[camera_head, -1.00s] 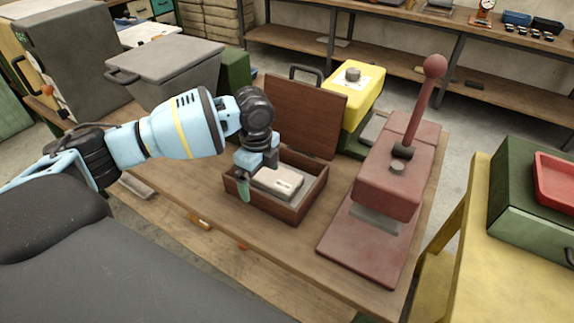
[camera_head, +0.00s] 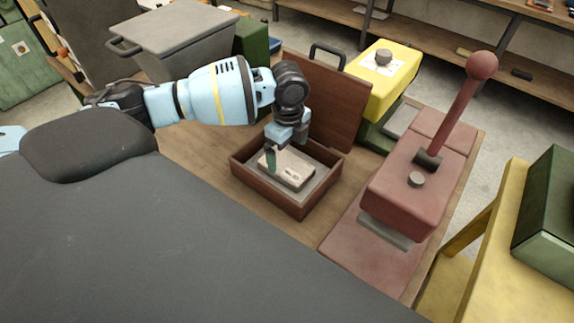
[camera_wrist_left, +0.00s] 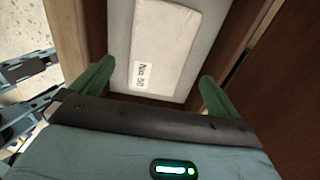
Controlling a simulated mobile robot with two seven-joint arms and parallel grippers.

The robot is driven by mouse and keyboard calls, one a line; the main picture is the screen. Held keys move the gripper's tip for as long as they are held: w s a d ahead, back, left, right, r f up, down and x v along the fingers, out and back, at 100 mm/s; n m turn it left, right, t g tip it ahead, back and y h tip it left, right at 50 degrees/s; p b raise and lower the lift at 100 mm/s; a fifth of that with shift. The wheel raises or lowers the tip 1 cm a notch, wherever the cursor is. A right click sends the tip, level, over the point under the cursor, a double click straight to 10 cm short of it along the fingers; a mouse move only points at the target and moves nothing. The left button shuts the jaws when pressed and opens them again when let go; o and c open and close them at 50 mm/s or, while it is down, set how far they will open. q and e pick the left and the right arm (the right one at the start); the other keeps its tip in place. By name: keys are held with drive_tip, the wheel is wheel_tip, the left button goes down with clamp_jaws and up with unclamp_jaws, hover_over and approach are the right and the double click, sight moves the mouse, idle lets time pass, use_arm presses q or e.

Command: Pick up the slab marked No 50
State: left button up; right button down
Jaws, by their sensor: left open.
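The slab marked No 50 (camera_head: 288,170) is a pale block lying flat in an open wooden box (camera_head: 297,207) on the bench. It also shows in the left wrist view (camera_wrist_left: 165,45), with its "No 50" label near the gripper end. My left gripper (camera_head: 276,160) is open over the box, pointing down at the slab. In the left wrist view its two green fingers (camera_wrist_left: 153,88) stand apart on either side of the slab's near end, with nothing between them gripped. Contact with the slab cannot be told. My right gripper is out of view.
The box's raised lid (camera_head: 335,100) stands behind the slab. A red press with a lever (camera_head: 405,195) is to the right, and a yellow and green machine (camera_head: 384,80) stands behind. A grey bin (camera_head: 172,45) is at the back left. Bare bench lies left of the box.

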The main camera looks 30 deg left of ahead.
sight(286, 163)
use_arm(q)
drive_tip(key=shift+s+a+f, duration=0.1)
drive_tip(key=shift+f, duration=1.2)
drive_tip(key=shift+s+a+f, duration=0.1)
drive_tip(key=shift+f, duration=1.15)
drive_tip(key=shift+w, duration=0.1)
drive_tip(key=c, duration=1.4)
wheel_tip(286, 163, up, 10)
drive_tip(key=shift+p, duration=0.3)
